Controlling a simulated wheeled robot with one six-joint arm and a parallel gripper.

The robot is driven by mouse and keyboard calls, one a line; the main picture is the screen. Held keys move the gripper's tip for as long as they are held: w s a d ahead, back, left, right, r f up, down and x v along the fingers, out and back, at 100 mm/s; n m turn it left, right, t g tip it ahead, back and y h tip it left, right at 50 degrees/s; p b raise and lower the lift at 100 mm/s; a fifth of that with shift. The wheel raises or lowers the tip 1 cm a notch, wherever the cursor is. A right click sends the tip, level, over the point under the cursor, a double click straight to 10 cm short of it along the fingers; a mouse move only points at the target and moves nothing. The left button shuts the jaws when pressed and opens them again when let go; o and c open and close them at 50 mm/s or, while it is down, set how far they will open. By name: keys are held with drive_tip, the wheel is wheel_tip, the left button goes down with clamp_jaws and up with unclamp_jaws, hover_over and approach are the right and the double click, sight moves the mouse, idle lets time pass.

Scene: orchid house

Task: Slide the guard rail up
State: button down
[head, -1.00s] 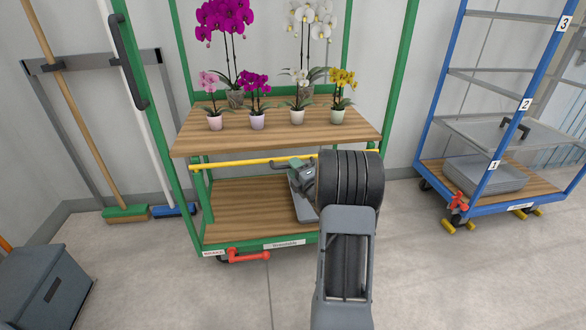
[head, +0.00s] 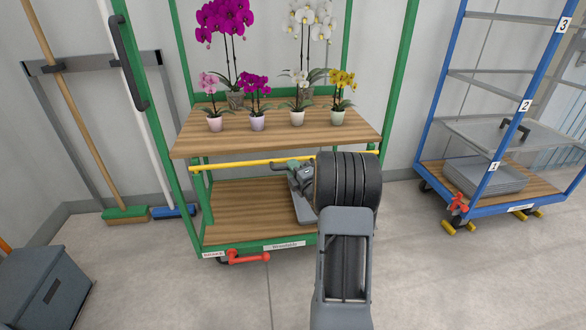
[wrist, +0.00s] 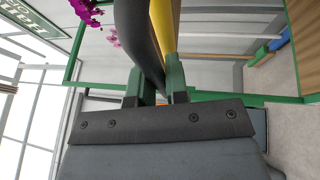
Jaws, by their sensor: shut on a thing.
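The yellow guard rail (head: 235,162) runs across the front of the green trolley, just below its upper wooden shelf. It also shows in the wrist view (wrist: 164,30), beside a dark grey curved handle (wrist: 135,35). My gripper (wrist: 157,78) has its two green-grey fingers shut on the dark handle next to the rail. In the head view my gripper (head: 282,167) is at the rail, right of its middle. My wrist hides the right part of the rail there.
Potted orchids (head: 257,118) stand on the upper shelf (head: 275,140), close above the rail. The lower shelf (head: 250,205) is bare where visible. A red lever (head: 248,258) sticks out below. A blue trolley (head: 495,200) stands right, brooms (head: 125,212) left.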

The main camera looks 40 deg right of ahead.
wheel_tip(320, 180, up, 21)
drive_tip(key=p, duration=0.4)
drive_tip(key=shift+f+p, duration=0.15)
drive_tip(key=shift+p, duration=0.15)
drive_tip(key=c, duration=1.5)
unclamp_jaws()
drive_tip(key=o, duration=0.3)
drive_tip(key=shift+o, duration=0.3)
drive_tip(key=shift+f, duration=0.1)
drive_tip(key=s+f, duration=0.2)
drive_tip(key=s, duration=1.1)
drive_tip(key=shift+s+a+f+p, duration=0.15)
drive_tip(key=shift+s+a+p, duration=0.1)
drive_tip(key=shift+a+p, duration=0.15)
